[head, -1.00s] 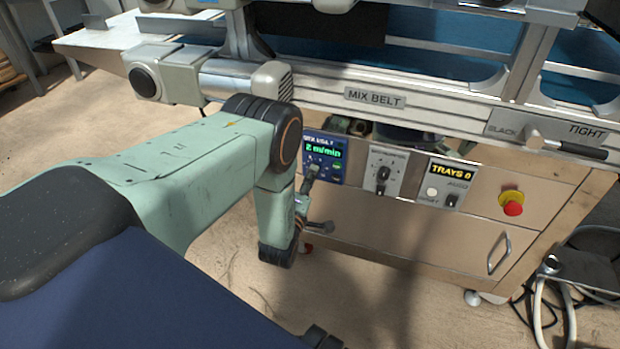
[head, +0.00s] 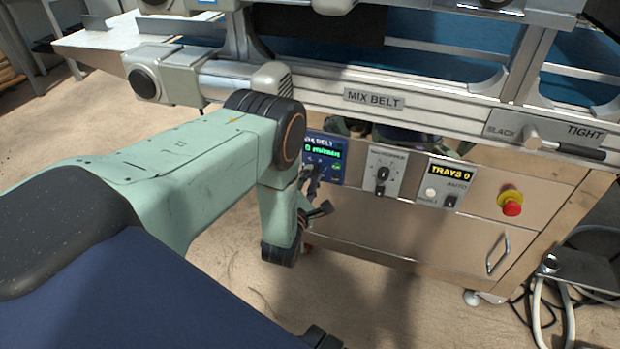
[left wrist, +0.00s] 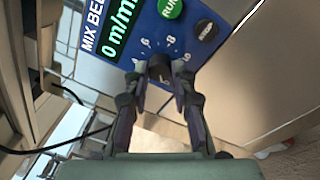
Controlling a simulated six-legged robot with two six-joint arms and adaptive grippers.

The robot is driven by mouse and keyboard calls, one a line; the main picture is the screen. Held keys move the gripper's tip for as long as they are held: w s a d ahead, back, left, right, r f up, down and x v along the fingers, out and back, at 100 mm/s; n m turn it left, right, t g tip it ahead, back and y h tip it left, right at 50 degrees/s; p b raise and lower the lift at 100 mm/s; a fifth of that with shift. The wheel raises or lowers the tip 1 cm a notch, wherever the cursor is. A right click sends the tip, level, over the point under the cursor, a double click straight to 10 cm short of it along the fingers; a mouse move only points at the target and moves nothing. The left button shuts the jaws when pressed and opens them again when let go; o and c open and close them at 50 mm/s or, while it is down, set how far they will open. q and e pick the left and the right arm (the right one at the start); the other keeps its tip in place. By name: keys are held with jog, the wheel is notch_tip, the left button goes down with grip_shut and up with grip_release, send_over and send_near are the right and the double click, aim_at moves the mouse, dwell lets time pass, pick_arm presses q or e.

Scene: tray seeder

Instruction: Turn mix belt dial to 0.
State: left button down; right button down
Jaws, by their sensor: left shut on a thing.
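The mix belt panel (head: 326,149) is a blue box with a green display, on the left of the machine's front. In the left wrist view, the blue panel (left wrist: 143,50) has a display (left wrist: 119,37) reading 0 m/min. Its black dial (left wrist: 159,67) is ringed by white scale marks. My left gripper (left wrist: 159,76) has its two fingers on either side of the dial, shut on it. In the head view my left gripper (head: 312,178) is at the panel's lower left and partly hides the dial. My right gripper is not in view.
Right of the panel are a grey box with a black knob (head: 382,173), a trays counter (head: 450,172) and a red emergency button (head: 512,208). In the left wrist view, a green RUN button (left wrist: 170,8) and a black STOP button (left wrist: 206,30) sit near the dial.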

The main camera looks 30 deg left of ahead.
pick_arm(q)
jog(key=shift+n, duration=0.4)
jog(key=c, duration=1.1)
grip_release()
jog(key=v, duration=1.2)
